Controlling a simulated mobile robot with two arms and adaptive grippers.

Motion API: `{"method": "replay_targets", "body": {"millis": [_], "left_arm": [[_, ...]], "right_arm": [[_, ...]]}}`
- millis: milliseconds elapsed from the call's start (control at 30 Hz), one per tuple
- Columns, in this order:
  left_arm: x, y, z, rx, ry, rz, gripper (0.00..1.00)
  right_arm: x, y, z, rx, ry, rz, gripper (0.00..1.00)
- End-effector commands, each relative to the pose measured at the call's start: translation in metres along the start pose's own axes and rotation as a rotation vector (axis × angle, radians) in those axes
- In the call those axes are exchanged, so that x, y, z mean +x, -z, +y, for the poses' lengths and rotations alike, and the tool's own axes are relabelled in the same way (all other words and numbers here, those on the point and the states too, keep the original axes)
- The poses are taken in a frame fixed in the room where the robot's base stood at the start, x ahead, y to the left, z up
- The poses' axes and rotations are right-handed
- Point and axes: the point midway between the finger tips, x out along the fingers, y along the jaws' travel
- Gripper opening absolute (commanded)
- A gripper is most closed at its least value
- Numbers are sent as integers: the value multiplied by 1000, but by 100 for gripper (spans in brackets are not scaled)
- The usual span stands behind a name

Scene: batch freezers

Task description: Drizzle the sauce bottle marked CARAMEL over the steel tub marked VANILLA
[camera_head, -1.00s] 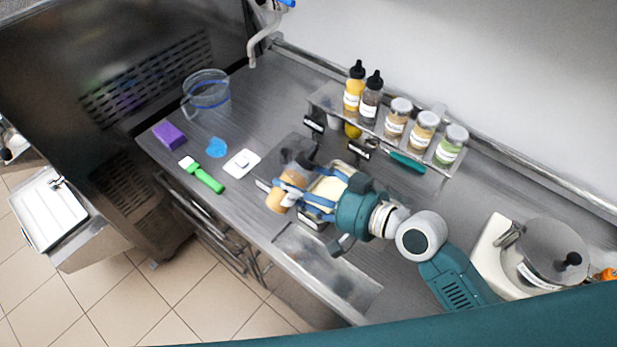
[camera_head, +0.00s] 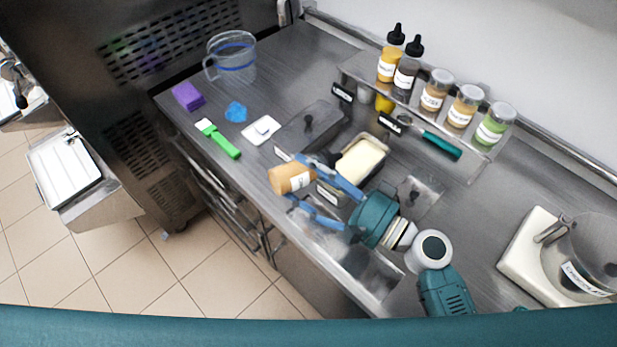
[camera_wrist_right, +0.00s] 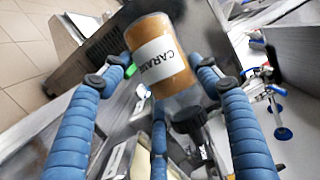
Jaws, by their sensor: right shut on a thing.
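The sauce bottle (camera_head: 285,180) has amber sauce, a dark cap and a white label; the right wrist view reads "CARAM…" on the bottle (camera_wrist_right: 158,60). My right gripper (camera_head: 311,189) is shut on it, with blue fingers on both sides. The bottle is tilted well over, its cap toward the tub side. An open steel tub (camera_head: 383,143) with pale cream contents sits just right of the bottle. Its front label (camera_head: 327,194) is too small to read, so I cannot confirm VANILLA. No sauce stream shows. My left gripper is not in view.
A lidded tub (camera_head: 310,124) is behind the bottle, and another steel lid (camera_head: 416,194) is right of the open tub. A rack (camera_head: 350,68) holds bottles and jars.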

Motion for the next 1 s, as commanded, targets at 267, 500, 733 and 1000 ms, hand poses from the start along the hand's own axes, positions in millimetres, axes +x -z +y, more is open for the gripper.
{"method": "replay_targets", "body": {"millis": [267, 500, 733, 1000], "left_arm": [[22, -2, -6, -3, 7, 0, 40], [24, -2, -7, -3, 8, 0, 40], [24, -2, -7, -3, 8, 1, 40], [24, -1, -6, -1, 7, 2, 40]], "right_arm": [[-1, 4, -8, 303, 131, -2, 34], [-3, 8, -26, 497, 210, -2, 34], [-4, 9, -32, 556, 233, -3, 34], [-4, 9, -32, 555, 233, -3, 34]]}}
